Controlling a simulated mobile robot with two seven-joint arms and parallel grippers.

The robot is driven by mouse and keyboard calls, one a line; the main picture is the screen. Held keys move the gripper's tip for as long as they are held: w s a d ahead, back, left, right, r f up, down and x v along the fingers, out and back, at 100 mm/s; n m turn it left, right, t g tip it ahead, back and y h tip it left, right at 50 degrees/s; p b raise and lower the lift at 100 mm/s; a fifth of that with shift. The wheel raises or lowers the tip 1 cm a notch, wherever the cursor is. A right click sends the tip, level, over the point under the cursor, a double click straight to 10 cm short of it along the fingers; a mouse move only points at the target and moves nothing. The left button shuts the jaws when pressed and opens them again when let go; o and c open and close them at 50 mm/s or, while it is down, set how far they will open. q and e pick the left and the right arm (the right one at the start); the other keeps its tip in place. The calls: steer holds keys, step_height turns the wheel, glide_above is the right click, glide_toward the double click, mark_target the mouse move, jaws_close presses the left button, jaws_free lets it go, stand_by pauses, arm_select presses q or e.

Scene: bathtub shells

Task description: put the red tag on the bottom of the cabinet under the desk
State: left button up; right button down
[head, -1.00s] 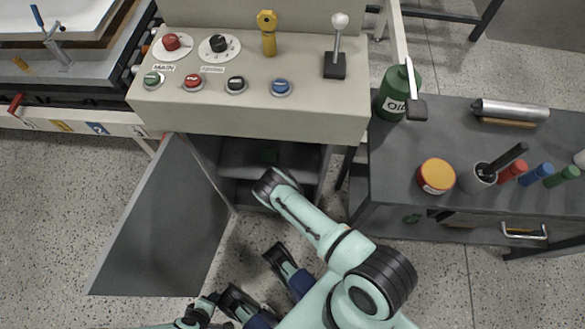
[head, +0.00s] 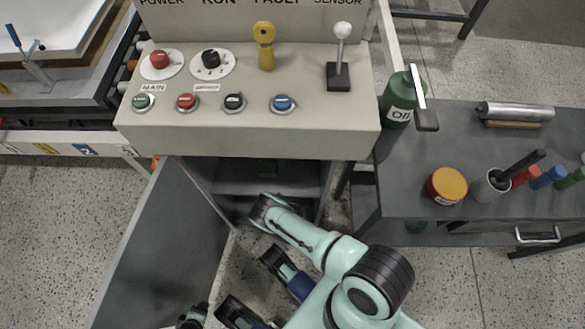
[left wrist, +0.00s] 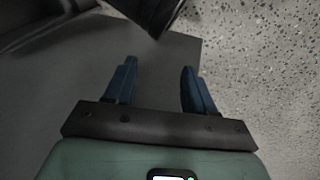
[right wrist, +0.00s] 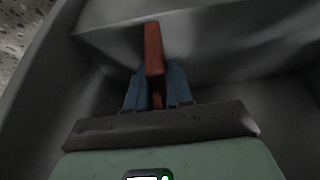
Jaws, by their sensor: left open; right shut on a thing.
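The red tag (right wrist: 153,48) shows in the right wrist view as a narrow red bar between my right gripper's blue fingers. My right gripper (right wrist: 158,82) is shut on it, among grey panels that look like the cabinet's inside. The grey cabinet (head: 262,183) under the desk stands open in the head view, its door (head: 165,250) swung out to the left. My right arm reaches to its opening; the right fingers and tag are hidden there. My left gripper (left wrist: 158,85) is open and empty in the left wrist view, with a grey panel and speckled floor beyond it.
The desk's control panel (head: 250,120) with buttons and a lever overhangs the cabinet. A dark side table (head: 405,165) stands at right with a green oil bottle (head: 399,100), a yellow-lidded jar (head: 446,186) and markers. The open door bounds the space at left.

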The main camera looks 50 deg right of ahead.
steer(key=shift+f, duration=0.15)
steer(key=c, duration=1)
jaws_free()
arm_select(q)
steer(key=shift+f, duration=0.15)
arm_select(e)
steer(key=shift+r, duration=0.35)
arm_select(q)
steer(key=s+d+r+g+h+p, duration=0.1)
steer(key=s+d+r+g+p, duration=0.1)
steer(key=s+r+p, duration=0.3)
steer(key=shift+s+d+r+m, duration=0.3)
steer(key=shift+s+d+r, duration=0.2)
steer(key=shift+s+d, duration=0.6)
arm_select(e)
steer(key=v, duration=1.1)
steer(key=shift+s+a+r, duration=0.1)
steer(key=shift+s+r, duration=0.05)
steer(key=shift+r, duration=0.2)
arm_select(q)
steer(key=shift+s+a, duration=0.15)
steer(key=shift+a, duration=0.1)
